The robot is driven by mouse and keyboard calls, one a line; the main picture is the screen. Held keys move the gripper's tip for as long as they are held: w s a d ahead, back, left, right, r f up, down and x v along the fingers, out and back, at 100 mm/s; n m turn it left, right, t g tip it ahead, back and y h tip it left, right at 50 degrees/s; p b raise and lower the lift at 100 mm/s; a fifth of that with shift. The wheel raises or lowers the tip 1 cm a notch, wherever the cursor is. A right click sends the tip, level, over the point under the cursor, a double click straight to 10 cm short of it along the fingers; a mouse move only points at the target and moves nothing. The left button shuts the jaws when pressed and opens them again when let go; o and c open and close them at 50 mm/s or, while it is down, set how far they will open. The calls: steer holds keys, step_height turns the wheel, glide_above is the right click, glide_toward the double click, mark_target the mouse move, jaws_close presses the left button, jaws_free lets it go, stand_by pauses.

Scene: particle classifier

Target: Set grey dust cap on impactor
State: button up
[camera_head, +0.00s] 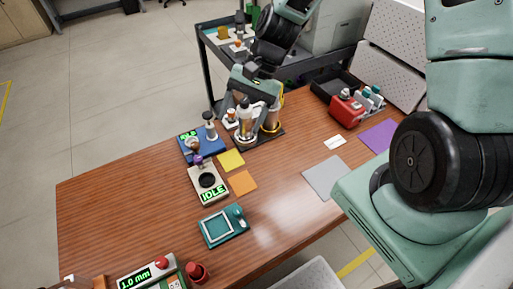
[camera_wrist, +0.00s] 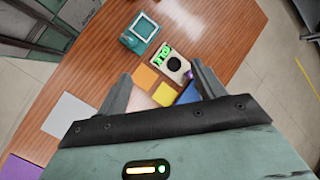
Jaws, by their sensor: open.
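My gripper (camera_wrist: 163,82) is open, its two fingers wide apart with nothing held between them in the wrist view. In the head view, it (camera_head: 252,98) hangs over the far part of the table, in front of a dark stand (camera_head: 268,136) with silver and yellow cylindrical parts. That cluster may include the impactor, but I cannot tell which part it is. A small grey-topped cylinder (camera_head: 210,121) stands upright on the blue device (camera_head: 187,155). I cannot make out the grey dust cap with certainty in either view.
An IDLE device (camera_head: 221,195) with a dark round well, a teal tray device (camera_head: 224,229) and a red cup (camera_head: 196,272) are on the table. Yellow (camera_head: 231,159), orange (camera_head: 242,183), grey (camera_head: 324,177) and purple (camera_head: 378,137) mats lie flat. A red box (camera_head: 346,110) stands at right. The table's left is clear.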

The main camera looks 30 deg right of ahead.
steer(key=s+a+r+n+t+h, duration=0.1)
steer(key=s+a+r+n+h, duration=0.2)
steer(key=s+r+n, duration=0.2)
steer(key=s+a+r+n+h, duration=0.2)
steer(key=s+r+n, duration=0.3)
steer(key=s+n, duration=0.5)
steer(key=s+a, duration=0.1)
steer(key=s, duration=0.2)
steer(key=shift+s+a+r+t+h, duration=0.3)
steer(key=shift+a+r+t+h, duration=0.05)
steer(key=shift+t+h, duration=0.05)
step_height(320, 180, down, 4)
steer(key=b, duration=0.4)
steer(key=shift+f, duration=0.2)
